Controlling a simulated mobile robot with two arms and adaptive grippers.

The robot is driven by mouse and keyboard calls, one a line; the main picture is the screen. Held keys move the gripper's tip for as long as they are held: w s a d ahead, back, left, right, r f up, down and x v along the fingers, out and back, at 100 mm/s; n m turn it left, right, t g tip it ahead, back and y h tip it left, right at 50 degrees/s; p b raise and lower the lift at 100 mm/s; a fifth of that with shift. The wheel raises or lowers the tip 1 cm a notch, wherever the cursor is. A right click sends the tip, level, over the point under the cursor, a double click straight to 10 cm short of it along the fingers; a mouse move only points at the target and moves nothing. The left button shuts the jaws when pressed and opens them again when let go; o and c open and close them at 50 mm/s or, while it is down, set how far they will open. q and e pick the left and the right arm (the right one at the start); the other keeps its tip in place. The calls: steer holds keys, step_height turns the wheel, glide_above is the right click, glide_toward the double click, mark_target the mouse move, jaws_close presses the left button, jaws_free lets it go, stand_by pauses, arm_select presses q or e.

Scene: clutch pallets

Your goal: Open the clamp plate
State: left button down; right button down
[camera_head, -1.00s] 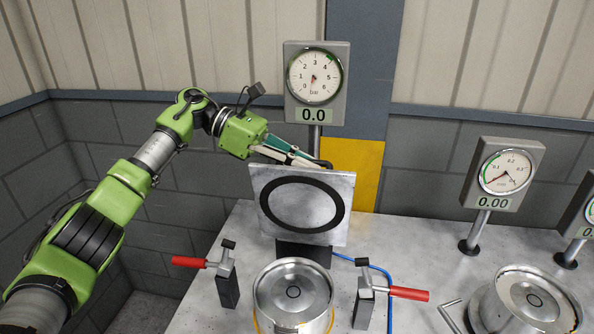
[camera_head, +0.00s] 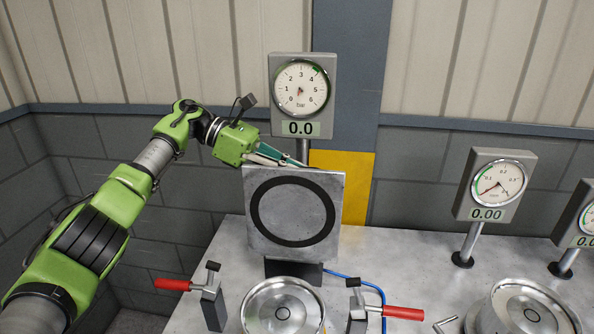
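The clamp plate (camera_head: 325,243) is a square metal plate with a black ring on the face towards me. It stands raised, roughly upright, behind a round metal vessel (camera_head: 284,306). My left gripper (camera_head: 288,162) is at the plate's top edge, coming from the upper left. Its fingertips meet or pass behind that edge, so I cannot tell whether they are closed on anything. Toggle clamps with red handles stand at the left (camera_head: 212,296) and right (camera_head: 359,304) of the vessel, with their arms off it. My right gripper is not in view.
A pressure gauge (camera_head: 300,88) reading 0.0 stands behind the plate. A second gauge (camera_head: 488,185) and a second vessel (camera_head: 525,309) are at the right. A blue hose (camera_head: 372,287) runs on the table (camera_head: 395,260). The table between the plate and second gauge is clear.

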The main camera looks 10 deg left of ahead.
arm_select(q)
steer(key=c, duration=2.1)
jaws_free()
steer(key=shift+r, duration=0.4)
steer(key=shift+c, duration=0.2)
steer(key=shift+f, duration=0.15)
steer(key=shift+f, duration=0.1)
steer(key=v, duration=0.7)
steer(key=shift+a, duration=0.15)
